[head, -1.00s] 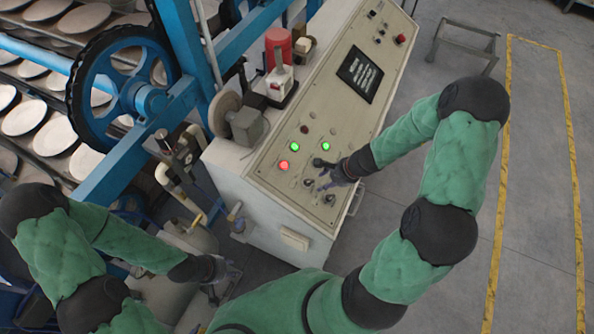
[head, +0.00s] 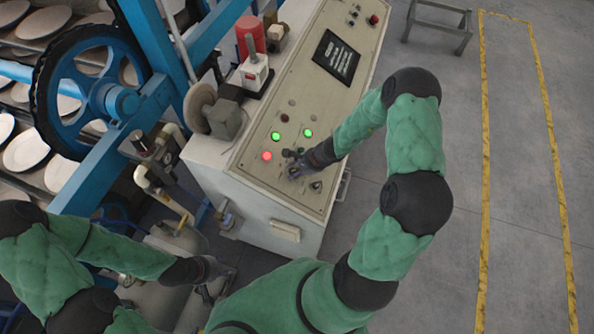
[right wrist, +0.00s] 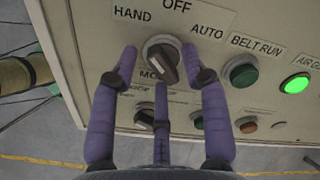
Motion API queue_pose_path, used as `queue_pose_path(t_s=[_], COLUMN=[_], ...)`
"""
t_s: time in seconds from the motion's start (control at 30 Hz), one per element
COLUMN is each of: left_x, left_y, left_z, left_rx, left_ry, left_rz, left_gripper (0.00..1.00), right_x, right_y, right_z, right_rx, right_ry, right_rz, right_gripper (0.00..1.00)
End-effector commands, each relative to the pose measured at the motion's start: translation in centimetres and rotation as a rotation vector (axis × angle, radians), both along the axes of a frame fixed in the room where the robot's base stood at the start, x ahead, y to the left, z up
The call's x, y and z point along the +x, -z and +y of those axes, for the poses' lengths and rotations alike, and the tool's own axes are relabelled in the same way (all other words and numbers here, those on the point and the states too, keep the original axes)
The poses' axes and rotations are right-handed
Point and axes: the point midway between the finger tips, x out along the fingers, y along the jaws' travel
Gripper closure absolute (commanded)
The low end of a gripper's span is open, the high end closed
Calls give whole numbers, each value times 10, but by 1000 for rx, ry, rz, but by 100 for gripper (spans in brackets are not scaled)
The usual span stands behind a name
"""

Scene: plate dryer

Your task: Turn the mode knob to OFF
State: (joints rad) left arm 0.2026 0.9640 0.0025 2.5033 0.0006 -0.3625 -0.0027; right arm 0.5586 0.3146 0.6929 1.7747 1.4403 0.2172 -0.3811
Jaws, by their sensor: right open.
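The mode knob (right wrist: 162,60) is a dark selector with a grey ring on the cream control panel (head: 300,95). In the right wrist view the labels HAND, OFF and AUTO stand around it, and its dark bar is tilted, upper end leaning left. My right gripper (head: 292,164) is at the panel's near end. In the right wrist view its purple fingers (right wrist: 158,72) are spread open, one on each side of the knob and a third below. Contact with the knob cannot be told. My left gripper (head: 218,276) hangs low beside the cabinet, its fingers unclear.
A green BELT RUN button (right wrist: 240,71) and a lit green lamp (right wrist: 296,83) sit right of the knob. A lit red lamp (head: 267,156) is near my right gripper. A blue wheel (head: 90,90) and plate racks stand left; open floor lies right.

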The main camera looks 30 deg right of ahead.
Motion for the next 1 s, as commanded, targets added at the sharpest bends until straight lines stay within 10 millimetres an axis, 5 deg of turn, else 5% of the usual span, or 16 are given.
queue_pose_path(t_s=[0.3, 0.47, 1.0], left_x=[0, 0, 0], left_y=[0, 0, 3], left_z=[0, 0, 0], left_rx=[0, 0, 0], left_ry=[0, 0, 0], left_rz=[0, 0, 0], left_gripper=[60, 60, 60], right_x=[1, 1, -2], right_y=[1, 1, 4], right_z=[0, 0, 3], right_rx=[-1, 0, 51], right_ry=[0, 0, 114], right_rz=[-1, 0, 50], right_gripper=[56, 100, 100])
